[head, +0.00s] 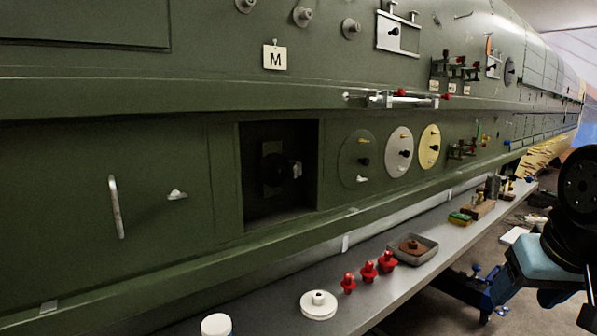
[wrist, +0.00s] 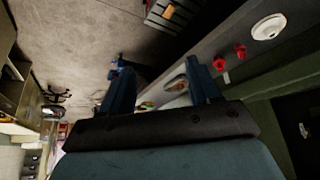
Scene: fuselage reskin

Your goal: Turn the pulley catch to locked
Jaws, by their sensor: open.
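Three round discs sit side by side on the green fuselage wall in the head view: a green disc (head: 361,159), a grey disc (head: 399,153) and a yellow disc (head: 429,147), each with a small dark knob. Small levers show near the green and yellow discs. I cannot tell for certain which part is the pulley catch, or its setting. My gripper (wrist: 162,88) shows in the wrist view with two blue fingers wide apart and nothing between them. It is out over the floor and bench side, away from the wall fittings.
A long grey bench (head: 372,294) runs below the wall, carrying red knobbed parts (head: 368,271), a white disc (head: 319,304) and a metal tray (head: 411,250). A dark recess (head: 278,176) opens left of the discs. A rail with a red-ended bar (head: 397,98) projects above them.

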